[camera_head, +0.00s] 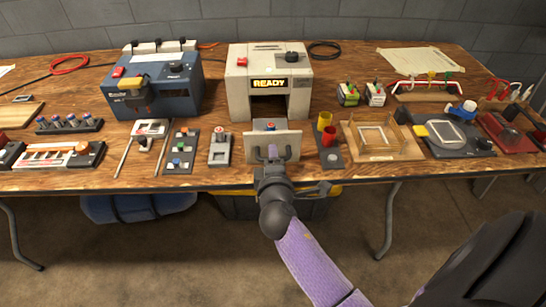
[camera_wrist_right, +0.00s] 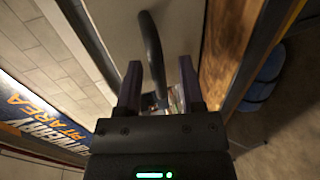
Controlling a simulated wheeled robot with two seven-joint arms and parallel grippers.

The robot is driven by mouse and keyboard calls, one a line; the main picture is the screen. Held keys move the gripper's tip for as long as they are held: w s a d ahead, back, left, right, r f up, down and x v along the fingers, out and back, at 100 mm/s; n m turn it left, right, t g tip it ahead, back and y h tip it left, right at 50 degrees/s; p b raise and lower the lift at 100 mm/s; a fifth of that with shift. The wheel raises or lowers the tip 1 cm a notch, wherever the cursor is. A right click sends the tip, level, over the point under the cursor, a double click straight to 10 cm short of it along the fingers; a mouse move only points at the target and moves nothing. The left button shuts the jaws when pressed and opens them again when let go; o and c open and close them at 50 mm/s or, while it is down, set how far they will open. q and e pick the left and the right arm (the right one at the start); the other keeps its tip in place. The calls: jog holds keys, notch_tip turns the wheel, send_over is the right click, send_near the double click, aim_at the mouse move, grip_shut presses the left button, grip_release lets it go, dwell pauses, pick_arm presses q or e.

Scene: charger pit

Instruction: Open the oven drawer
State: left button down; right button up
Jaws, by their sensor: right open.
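The pale oven (camera_head: 241,85) with a lit READY sign stands at the back middle of the table. Its drawer (camera_head: 259,146) is out toward me, with its upright pale front panel well ahead of the dark oven opening. A small item with blue on top shows behind the panel. My right gripper (camera_head: 272,160) is at the panel's front. In the right wrist view, its two fingers (camera_wrist_right: 160,88) are apart, with the dark curved handle (camera_wrist_right: 152,45) running between them. Whether a finger touches the handle is unclear. My left gripper is not in view.
A blue machine (camera_head: 170,92) stands left of the oven. Red and yellow cups (camera_head: 329,137) stand close right of the drawer, and a small grey device (camera_head: 220,147) is close left. The table's front edge (camera_head: 225,183) lies just below the drawer.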

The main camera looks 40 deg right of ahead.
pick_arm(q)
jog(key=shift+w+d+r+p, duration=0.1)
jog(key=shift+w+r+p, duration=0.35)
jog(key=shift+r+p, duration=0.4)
pick_arm(e)
jog(key=v, duration=0.9)
jog(key=shift+s, duration=0.25)
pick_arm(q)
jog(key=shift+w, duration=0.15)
